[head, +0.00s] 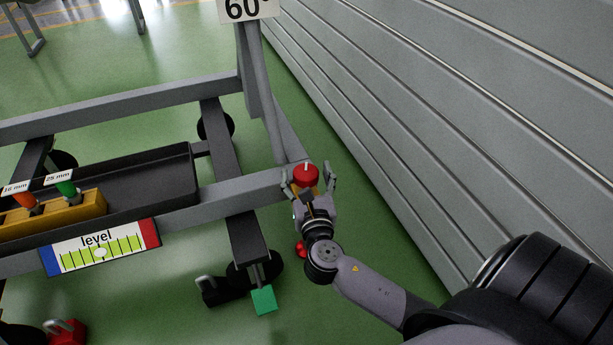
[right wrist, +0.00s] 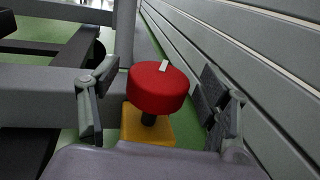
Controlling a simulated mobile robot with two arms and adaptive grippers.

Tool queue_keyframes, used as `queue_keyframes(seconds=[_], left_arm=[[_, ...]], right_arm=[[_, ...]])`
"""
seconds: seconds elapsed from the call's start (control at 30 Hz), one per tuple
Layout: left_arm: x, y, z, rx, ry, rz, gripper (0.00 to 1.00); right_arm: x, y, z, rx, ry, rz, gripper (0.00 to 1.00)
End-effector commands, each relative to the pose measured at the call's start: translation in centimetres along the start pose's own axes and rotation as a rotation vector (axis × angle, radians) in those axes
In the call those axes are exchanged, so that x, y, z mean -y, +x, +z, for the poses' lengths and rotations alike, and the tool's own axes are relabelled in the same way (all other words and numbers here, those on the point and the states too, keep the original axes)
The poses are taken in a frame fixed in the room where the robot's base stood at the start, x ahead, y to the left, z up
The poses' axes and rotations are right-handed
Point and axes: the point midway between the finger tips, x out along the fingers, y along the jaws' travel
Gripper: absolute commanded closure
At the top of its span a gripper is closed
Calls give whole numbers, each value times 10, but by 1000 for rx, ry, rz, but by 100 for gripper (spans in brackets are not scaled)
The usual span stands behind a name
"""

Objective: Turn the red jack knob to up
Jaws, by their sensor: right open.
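The red jack knob (head: 306,174) is a round red cap with a white mark on top, at the right end of the grey frame beam in the head view. In the right wrist view the red knob (right wrist: 158,88) stands on a dark stem above a yellow block (right wrist: 147,125). My right gripper (head: 309,180) is open, with one finger on each side of the knob. In the right wrist view the gripper (right wrist: 160,105) shows gaps between both fingers and the knob. My left gripper is not in view.
A grey slatted wall (head: 400,110) runs close on the right. The grey frame (head: 120,108) carries a black tray (head: 150,178) and a level sign (head: 100,246). A green block (head: 264,300) is below. Green floor (head: 345,215) shows between frame and wall.

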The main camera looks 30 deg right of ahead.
Motion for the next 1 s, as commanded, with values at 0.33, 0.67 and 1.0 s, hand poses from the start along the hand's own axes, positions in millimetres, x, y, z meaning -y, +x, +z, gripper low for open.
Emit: queue_keyframes(seconds=[0.33, 0.67, 1.0], left_arm=[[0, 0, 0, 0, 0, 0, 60], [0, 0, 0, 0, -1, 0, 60], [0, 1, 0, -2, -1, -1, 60]], right_arm=[[0, 0, 0, 0, 0, 0, 47], [0, -1, 0, 0, 0, 0, 69], [1, -1, 0, 0, -2, 15, 78]])
